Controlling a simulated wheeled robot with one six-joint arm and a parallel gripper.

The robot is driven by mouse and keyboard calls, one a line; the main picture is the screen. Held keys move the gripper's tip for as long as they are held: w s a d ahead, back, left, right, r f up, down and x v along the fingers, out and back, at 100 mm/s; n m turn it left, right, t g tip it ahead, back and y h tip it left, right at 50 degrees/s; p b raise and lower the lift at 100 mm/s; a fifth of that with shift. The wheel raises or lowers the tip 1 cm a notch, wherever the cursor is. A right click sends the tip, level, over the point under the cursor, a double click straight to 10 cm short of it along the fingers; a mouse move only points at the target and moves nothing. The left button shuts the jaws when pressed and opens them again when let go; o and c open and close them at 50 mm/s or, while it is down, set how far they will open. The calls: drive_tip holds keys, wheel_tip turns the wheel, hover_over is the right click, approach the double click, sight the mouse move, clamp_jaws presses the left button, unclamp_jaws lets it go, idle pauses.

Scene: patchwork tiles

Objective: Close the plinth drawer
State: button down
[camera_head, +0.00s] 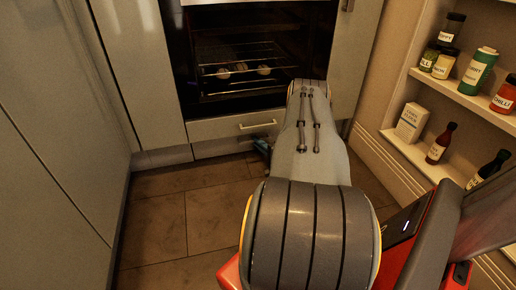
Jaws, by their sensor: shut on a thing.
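The plinth drawer (215,129) is the low pale front under the oven, with a light bar handle (257,125). It looks about level with the fronts beside it; I cannot tell if a small gap stands open. My arm reaches forward and down and covers the drawer's right part. A small bluish part of my gripper (262,144) shows low beside the arm, just below the handle and close to the drawer. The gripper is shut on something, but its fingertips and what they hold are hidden.
The oven (245,60) above has a dark glass front, with racks inside. Tall cabinets (60,110) stand along the left. Shelves (455,95) on the right hold jars, a box and bottles. The tiled floor (160,220) is clear left of my arm.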

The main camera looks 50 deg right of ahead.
drive_tip(key=shift+w+d, duration=0.15)
drive_tip(key=c, duration=1.8)
unclamp_jaws()
drive_tip(key=shift+c, duration=0.2)
drive_tip(key=s+p, duration=0.1)
drive_tip(key=s, duration=0.1)
drive_tip(key=s+a+p, duration=0.1)
drive_tip(key=s, duration=0.2)
drive_tip(key=s+p, duration=0.1)
drive_tip(key=s, duration=0.1)
drive_tip(key=shift+s+a+p, duration=0.15)
drive_tip(key=shift+s+p, duration=0.2)
drive_tip(key=shift+p, duration=0.05)
